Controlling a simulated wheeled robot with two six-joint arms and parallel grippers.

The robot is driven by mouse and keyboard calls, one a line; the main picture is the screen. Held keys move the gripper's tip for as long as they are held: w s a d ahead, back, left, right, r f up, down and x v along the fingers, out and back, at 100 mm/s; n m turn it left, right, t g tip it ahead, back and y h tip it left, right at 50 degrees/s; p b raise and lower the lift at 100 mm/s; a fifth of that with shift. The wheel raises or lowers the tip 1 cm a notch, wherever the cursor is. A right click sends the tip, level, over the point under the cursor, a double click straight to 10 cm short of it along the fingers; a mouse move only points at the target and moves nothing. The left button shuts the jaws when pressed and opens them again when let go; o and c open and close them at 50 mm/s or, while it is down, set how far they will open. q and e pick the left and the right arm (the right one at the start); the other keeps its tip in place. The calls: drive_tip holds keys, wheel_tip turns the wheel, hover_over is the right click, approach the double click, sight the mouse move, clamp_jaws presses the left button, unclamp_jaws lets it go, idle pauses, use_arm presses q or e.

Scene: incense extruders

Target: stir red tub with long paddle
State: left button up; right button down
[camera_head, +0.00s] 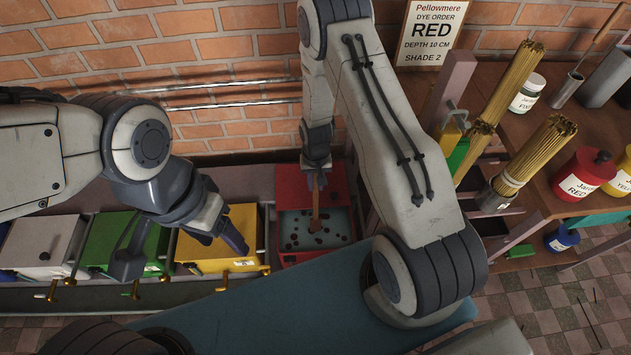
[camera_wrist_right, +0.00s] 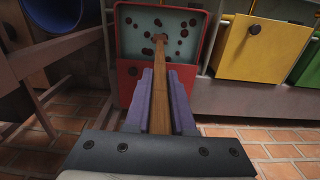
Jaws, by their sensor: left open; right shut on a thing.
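The red tub (camera_head: 296,187) is open at the back wall, with pale bluish liquid and several dark red lumps in it. The long wooden paddle (camera_head: 316,208) reaches down into the liquid; its lower end is hidden. My right gripper (camera_head: 317,170) is shut on the paddle above the tub. In the right wrist view, the purple fingers of the gripper (camera_wrist_right: 160,112) clasp the paddle (camera_wrist_right: 160,75), which runs into the red tub (camera_wrist_right: 127,84). My left gripper (camera_head: 221,238) is open and empty over the yellow tub (camera_head: 213,252), left of the red one.
A green tub (camera_head: 105,240) and a white tub (camera_head: 40,245) stand further left in the row. A wooden bench at right holds bundles of sticks (camera_head: 515,75), a red jar (camera_head: 582,173) and a white jar (camera_head: 527,93). A sign (camera_head: 432,33) reads RED, depth 10 cm.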

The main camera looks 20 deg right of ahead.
sight(316, 205)
wheel_tip(316, 205, down, 9)
drive_tip(key=b, duration=0.5)
drive_tip(key=shift+b, duration=0.4)
drive_tip(key=shift+r, duration=0.1)
drive_tip(key=shift+s+d, duration=0.95)
drive_tip(key=shift+d, duration=2.45)
drive_tip(key=w+a, duration=0.4)
drive_tip(key=a, duration=0.9)
drive_tip(key=shift+a, duration=0.3)
drive_tip(key=s+d+p, duration=0.2)
drive_tip(key=s+d, duration=0.2)
drive_tip(key=d, duration=0.9)
drive_tip(key=shift+d, duration=0.3)
